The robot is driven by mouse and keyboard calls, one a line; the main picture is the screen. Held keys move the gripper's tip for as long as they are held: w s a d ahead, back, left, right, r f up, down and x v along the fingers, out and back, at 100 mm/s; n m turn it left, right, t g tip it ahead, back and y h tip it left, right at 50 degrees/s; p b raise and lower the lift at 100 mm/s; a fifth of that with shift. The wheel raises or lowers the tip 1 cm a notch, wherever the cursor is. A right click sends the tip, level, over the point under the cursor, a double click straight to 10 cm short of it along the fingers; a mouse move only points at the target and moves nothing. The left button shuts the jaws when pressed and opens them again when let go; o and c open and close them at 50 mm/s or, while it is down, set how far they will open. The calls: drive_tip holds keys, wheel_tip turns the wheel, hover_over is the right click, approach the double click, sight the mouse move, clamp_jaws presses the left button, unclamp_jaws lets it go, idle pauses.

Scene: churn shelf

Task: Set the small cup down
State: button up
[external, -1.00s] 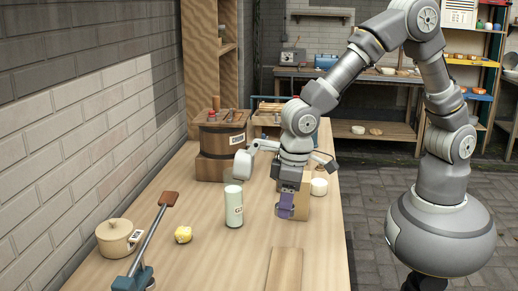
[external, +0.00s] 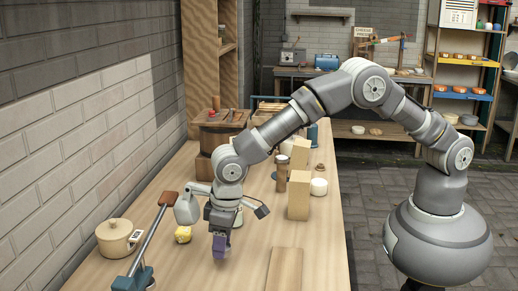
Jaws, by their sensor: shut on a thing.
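The small purple cup (external: 219,251) is held in my gripper (external: 221,239) over the left-middle part of the wooden table. My gripper points down and is shut on the cup. Parts of the cup are hidden by the gripper. The cup is low, close to the table top; I cannot tell whether it touches it.
A lidded crock (external: 117,238) is far left. A wooden board (external: 285,268) lies at right. A pale can is mostly hidden behind my gripper.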

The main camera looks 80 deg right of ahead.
drive_tip(key=shift+w+a, duration=0.1)
drive_tip(key=shift+w, duration=0.2)
drive_tip(key=shift+f+b, duration=0.9)
drive_tip(key=shift+f, duration=0.85)
drive_tip(key=shift+f, duration=0.2)
drive_tip(key=o, duration=1)
drive_tip(key=shift+r, duration=0.15)
